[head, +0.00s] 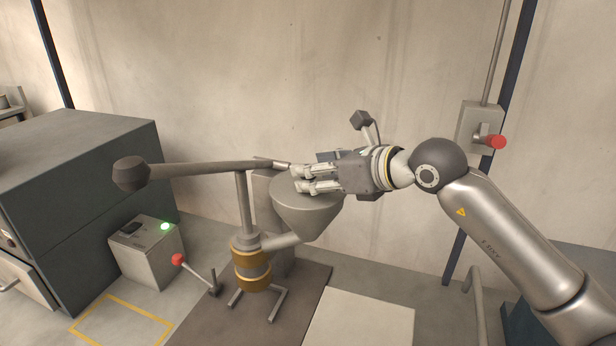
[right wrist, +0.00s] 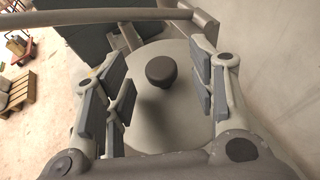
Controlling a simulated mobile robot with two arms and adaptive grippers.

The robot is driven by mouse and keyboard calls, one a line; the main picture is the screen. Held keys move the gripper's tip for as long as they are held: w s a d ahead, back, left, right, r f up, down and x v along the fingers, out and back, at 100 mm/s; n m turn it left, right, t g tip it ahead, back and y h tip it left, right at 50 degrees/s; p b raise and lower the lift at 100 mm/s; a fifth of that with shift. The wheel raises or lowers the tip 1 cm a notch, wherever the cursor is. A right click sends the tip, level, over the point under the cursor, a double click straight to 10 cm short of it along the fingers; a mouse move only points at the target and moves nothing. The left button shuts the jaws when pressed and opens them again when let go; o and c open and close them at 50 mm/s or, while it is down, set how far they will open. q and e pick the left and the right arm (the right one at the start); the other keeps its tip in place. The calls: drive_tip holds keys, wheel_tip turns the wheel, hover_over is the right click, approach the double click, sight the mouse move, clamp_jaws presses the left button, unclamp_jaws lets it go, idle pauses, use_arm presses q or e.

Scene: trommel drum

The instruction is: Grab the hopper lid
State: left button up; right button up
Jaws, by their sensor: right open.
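The hopper lid (right wrist: 165,112) is a round grey disc with a dark round knob (right wrist: 161,71) in the right wrist view. The knob stands between the finger pairs of my right gripper (right wrist: 160,92), apart from them. In the head view my right gripper (head: 298,180) comes in from the right over the top of the grey cone-shaped hopper (head: 308,218). It is open and holds nothing. There it hides the knob and much of the lid. My left gripper is not in view.
A long handle bar (head: 205,168) with a dark end crosses left of the hopper, close to my right fingers. A grey box (head: 148,258) with a green light and a red-knobbed lever (head: 190,268) stand at lower left. A pale floor plate (head: 360,318) is clear.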

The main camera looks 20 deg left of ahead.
drive_tip(key=shift+w+a+f, duration=0.1)
drive_tip(key=shift+a+f, duration=0.05)
drive_tip(key=shift+a, duration=0.15)
drive_tip(key=shift+d, duration=0.2)
drive_tip(key=c, duration=0.4)
drive_tip(key=shift+a, duration=0.1)
clamp_jaws()
